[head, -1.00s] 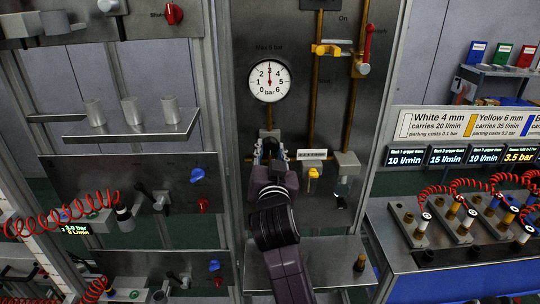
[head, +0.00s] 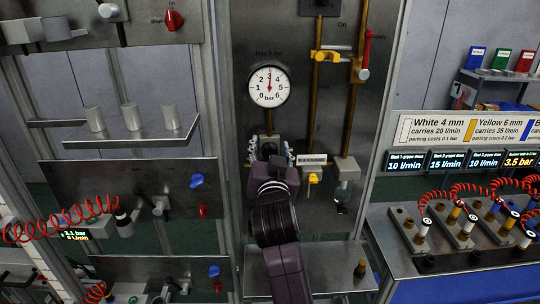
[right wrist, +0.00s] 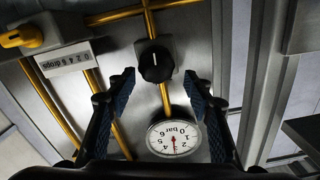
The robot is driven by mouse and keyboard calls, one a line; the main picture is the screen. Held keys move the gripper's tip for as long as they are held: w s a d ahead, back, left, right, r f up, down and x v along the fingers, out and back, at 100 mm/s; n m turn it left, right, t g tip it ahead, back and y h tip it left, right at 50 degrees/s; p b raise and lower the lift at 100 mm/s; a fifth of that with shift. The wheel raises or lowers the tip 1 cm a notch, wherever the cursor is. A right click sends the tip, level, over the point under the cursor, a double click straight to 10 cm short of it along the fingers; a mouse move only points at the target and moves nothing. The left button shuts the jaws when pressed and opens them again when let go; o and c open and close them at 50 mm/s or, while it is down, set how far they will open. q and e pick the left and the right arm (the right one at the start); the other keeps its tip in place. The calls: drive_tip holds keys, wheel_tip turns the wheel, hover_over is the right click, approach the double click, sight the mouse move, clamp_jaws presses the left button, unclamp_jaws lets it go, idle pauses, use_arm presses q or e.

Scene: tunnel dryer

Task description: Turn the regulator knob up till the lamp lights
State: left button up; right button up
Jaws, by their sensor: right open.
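The black regulator knob (right wrist: 156,64) shows in the right wrist view, on a grey body in the brass pipework, with a white mark on its face. In the head view my right gripper (head: 269,152) largely hides it. My right gripper is open, its two fingers (right wrist: 158,82) on either side of the knob with gaps between. I cannot tell how far the fingertips are from the panel. The round gauge (head: 269,86) above has its red needle near 3 bar; it also shows upside down in the right wrist view (right wrist: 174,139). I cannot make out a lit lamp. My left gripper is out of view.
A yellow knob (head: 313,178) and a white label (head: 312,159) are close right of my gripper. A yellow-handled valve (head: 331,55) and a red lever (head: 368,48) are higher up. A metal shelf (head: 320,255) lies below; hose blocks (head: 462,238) stand at right.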

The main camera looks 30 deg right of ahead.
wheel_tip(320, 180, up, 8)
drive_tip(key=shift+f, duration=0.15)
drive_tip(key=shift+f, duration=0.15)
idle(0.6)
